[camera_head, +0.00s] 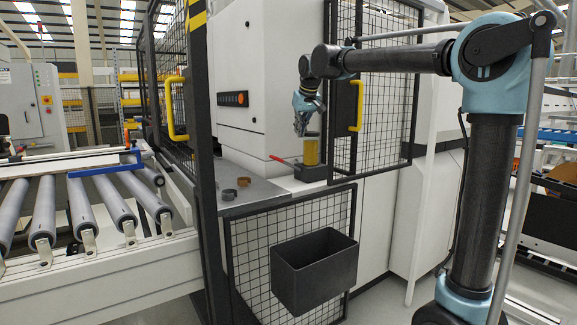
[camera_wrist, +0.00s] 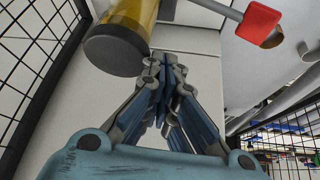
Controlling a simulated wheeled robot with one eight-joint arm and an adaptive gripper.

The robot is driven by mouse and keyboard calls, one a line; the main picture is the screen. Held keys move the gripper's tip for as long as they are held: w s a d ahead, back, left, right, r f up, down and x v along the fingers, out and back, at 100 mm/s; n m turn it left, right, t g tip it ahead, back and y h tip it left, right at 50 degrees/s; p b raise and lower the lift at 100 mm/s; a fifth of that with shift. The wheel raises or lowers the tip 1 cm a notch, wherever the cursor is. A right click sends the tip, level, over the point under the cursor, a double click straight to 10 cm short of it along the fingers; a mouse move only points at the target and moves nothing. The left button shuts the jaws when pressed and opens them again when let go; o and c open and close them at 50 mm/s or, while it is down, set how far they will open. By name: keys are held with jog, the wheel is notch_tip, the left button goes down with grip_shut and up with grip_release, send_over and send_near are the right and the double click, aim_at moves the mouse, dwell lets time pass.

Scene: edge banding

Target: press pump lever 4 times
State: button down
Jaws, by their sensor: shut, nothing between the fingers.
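The pump stands on the grey worktop and has a yellow cylinder (camera_head: 311,151) on a dark base (camera_head: 309,172). Its thin lever has a red end (camera_head: 278,159) that points to the left. In the wrist view the red lever end (camera_wrist: 261,22) is at the upper right, and the yellow cylinder (camera_wrist: 138,12) with its dark cap (camera_wrist: 116,50) is at the upper left. My gripper (camera_head: 300,130) is shut and empty, above the lever and beside the top of the cylinder. It also shows shut in the wrist view (camera_wrist: 165,62), apart from the red end.
Mesh doors with yellow handles (camera_head: 357,105) stand on both sides of the opening. Two small brown rolls (camera_head: 236,188) lie on the worktop (camera_head: 262,192). A dark bin (camera_head: 315,270) hangs below. A roller conveyor (camera_head: 85,210) is at the left.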

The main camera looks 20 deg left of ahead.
aim_at(285, 162)
jog(key=s+a+f, duration=0.3)
jog(key=f, duration=0.4)
jog(key=shift+s+f, duration=0.2)
jog(key=shift+f, duration=0.15)
jog(key=shift+s+f, duration=0.1)
jog(key=shift+f, duration=0.05)
dwell(1.6)
jog(key=shift+s+f, duration=0.1)
jog(key=shift+f, duration=0.1)
jog(key=shift+s+a+f, duration=0.25)
jog(key=shift+f, duration=0.3)
jog(key=shift+s+a+f, duration=0.2)
jog(key=shift+s+f, duration=0.05)
jog(key=shift+f, duration=0.35)
jog(key=shift+s+a+f, duration=0.25)
jog(key=shift+f, duration=0.3)
dwell(3.3)
